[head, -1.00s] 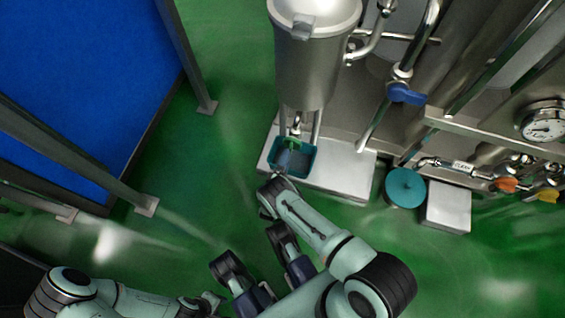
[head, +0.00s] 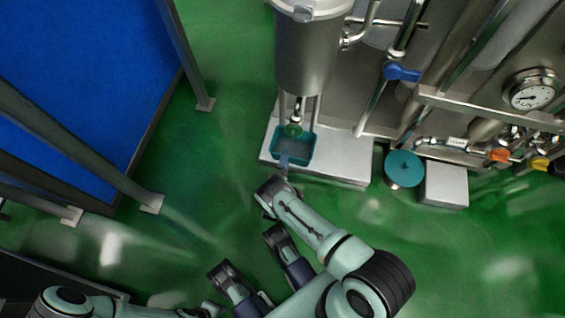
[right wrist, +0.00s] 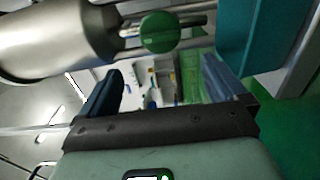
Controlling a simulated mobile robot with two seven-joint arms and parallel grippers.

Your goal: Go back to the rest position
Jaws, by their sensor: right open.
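My right gripper (head: 284,163) is at the near edge of a teal bin (head: 308,150) in the head view. In the right wrist view its two dark blue fingers (right wrist: 165,86) stand wide apart with nothing between them. A green round valve handle (right wrist: 160,32) shows beyond the fingers and apart from them, and the bin's teal wall (right wrist: 240,38) is at upper right. My left arm lies along the bottom left of the head view; I cannot make out its gripper there.
A steel tank (head: 305,55) hangs above the bin, which sits on a pale plinth (head: 345,160). Right of it are a teal round lid (head: 404,168), a grey box (head: 446,184) and pipes with a blue valve handle (head: 401,72). Green floor is clear on the left, before a blue panel (head: 80,80).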

